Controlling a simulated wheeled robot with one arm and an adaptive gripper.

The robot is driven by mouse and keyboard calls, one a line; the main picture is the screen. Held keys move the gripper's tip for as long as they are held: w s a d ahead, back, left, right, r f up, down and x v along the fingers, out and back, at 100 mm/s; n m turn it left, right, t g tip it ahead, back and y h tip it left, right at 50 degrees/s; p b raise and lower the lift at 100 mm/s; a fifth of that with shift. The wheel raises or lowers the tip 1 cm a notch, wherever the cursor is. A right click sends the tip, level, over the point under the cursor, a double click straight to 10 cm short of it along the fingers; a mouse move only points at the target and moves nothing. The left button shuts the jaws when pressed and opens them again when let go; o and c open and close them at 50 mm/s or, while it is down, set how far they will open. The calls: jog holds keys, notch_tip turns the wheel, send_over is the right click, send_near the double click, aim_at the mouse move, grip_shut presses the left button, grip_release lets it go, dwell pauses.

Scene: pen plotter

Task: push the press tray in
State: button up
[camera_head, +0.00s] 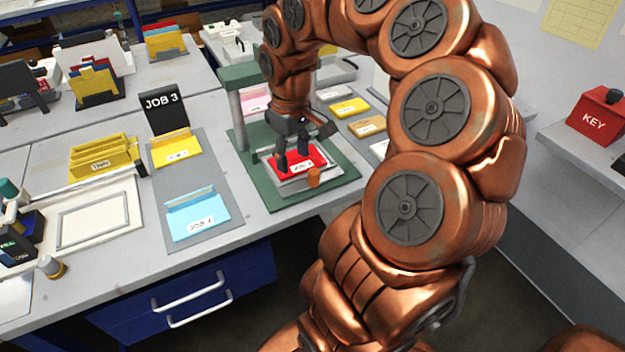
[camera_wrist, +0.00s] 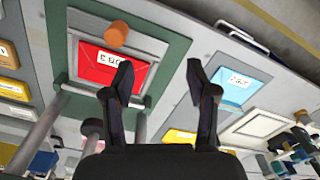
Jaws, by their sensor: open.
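The press has a green base (camera_head: 342,171) with grey posts and a green top at the table's front edge. Its grey press tray (camera_head: 288,187) lies on the front part of the base, forward of the posts, and holds a red labelled envelope (camera_head: 315,158). A round orange knob (camera_head: 314,177) sits at the tray's front. My gripper (camera_head: 292,157) is open above the tray and hides part of it. In the wrist view my gripper's (camera_wrist: 159,72) fingers are apart and empty. One overlaps the edge of the red envelope (camera_wrist: 98,68); the orange knob (camera_wrist: 117,34) is beyond them.
A grey mat left of the press bears a blue envelope (camera_head: 196,216), a yellow envelope (camera_head: 176,149) and a black JOB 3 sign (camera_head: 164,104). Several coloured cards lie right of the press. A red KEY box (camera_head: 595,118) stands on a right-hand shelf. The floor before the press is open.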

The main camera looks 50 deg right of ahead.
jog(key=n, duration=0.2)
send_over(314, 171)
notch_tip(314, 171, down, 4)
jog(key=shift+r, duration=0.2)
jog(key=shift+f, duration=3.8)
grip_shut()
